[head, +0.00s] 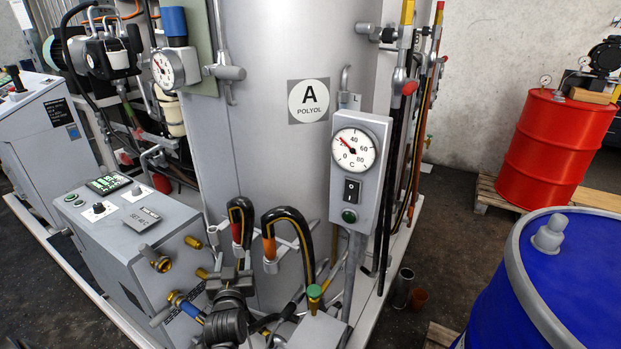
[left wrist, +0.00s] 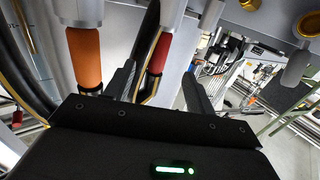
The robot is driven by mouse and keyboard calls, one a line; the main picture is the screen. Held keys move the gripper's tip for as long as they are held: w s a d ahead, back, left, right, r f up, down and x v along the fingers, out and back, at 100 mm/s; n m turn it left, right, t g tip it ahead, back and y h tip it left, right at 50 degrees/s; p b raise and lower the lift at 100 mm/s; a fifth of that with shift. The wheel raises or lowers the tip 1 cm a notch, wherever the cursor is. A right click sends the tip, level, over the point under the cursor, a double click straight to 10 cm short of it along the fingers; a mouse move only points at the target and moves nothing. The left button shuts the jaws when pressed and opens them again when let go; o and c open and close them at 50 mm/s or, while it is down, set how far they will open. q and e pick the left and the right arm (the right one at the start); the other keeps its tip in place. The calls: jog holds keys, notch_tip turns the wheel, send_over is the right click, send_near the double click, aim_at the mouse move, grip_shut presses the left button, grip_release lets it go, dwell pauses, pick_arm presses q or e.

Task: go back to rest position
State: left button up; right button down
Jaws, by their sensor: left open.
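My left gripper (head: 230,278) is low in the middle of the head view, dark and partly lost among fittings, in front of the grey tank (head: 265,130). In the left wrist view its two dark fingers (left wrist: 158,75) stand apart, with nothing held. A hose end with a red sleeve (left wrist: 160,53) shows between the fingers in that view; I cannot tell its exact distance. A hose end with an orange sleeve (left wrist: 85,58) is to the left of the fingers. In the head view both black hoses (head: 290,217) curve down close to the gripper. My right gripper is not in view.
A grey control box (head: 130,240) stands left of the gripper. A gauge post (head: 358,165) stands to the right. A blue drum (head: 570,280) is at the right front, and a red drum (head: 555,145) stands on a pallet behind.

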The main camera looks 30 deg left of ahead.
pick_arm(q)
jog(key=s+d+f+m+g+h, duration=0.45)
jog(key=s+d+f+h, duration=0.3)
jog(key=d, duration=0.35)
jog(key=s+d+f+m+g+h, duration=0.15)
jog(key=s+d+g, duration=0.25)
jog(key=s, duration=0.5)
jog(key=s+d+f+m+g+h, duration=0.1)
jog(key=s+d+f+m+g, duration=0.25)
jog(key=s, duration=0.55)
notch_tip(320, 180, down, 24)
jog(key=s+a+f+g, duration=0.2)
jog(key=s+f, duration=1.5)
jog(key=shift+f, duration=0.3)
